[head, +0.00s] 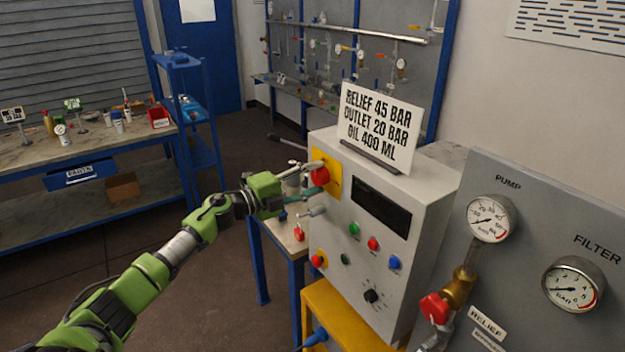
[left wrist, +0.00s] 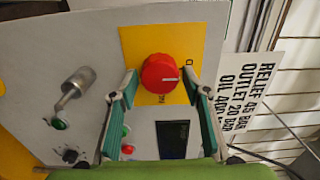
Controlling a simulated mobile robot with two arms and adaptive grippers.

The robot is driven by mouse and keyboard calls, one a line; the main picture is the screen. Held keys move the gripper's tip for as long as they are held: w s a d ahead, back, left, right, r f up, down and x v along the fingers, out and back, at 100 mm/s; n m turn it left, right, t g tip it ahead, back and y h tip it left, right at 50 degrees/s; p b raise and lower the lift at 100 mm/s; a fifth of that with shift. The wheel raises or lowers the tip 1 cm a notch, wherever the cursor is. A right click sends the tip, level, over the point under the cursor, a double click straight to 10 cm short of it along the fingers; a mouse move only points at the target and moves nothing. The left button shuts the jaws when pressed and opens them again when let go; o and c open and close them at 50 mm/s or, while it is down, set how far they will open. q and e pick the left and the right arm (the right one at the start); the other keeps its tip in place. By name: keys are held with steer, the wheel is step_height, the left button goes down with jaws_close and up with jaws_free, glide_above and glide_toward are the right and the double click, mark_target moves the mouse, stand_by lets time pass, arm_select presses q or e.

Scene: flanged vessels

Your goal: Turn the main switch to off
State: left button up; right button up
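The main switch is a red round knob (head: 320,176) on a yellow plate (head: 333,186) at the upper left of the grey control box's front. In the left wrist view the red knob (left wrist: 159,73) sits in the middle on its yellow plate (left wrist: 190,40). Lettering shows beside and below the knob, partly covered by the fingers. A pale mark is on the knob's face; its exact direction is hard to read. My left gripper (head: 312,180) is open, with its green-padded fingers (left wrist: 160,88) on either side of the knob. Contact cannot be told. My right gripper is out of view.
The control box (head: 425,215) also has a dark display (head: 381,207), coloured buttons, a black dial (head: 371,296) and a grey lever (head: 317,211) below the switch. A sign (head: 379,124) stands on top. A gauge panel (head: 520,260) is at right, a workbench (head: 85,150) at left.

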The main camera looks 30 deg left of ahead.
arm_select(q)
steer(key=shift+s, duration=0.1)
steer(key=v, duration=1.1)
steer(key=shift+s+a, duration=0.15)
steer(key=shift+s, duration=0.2)
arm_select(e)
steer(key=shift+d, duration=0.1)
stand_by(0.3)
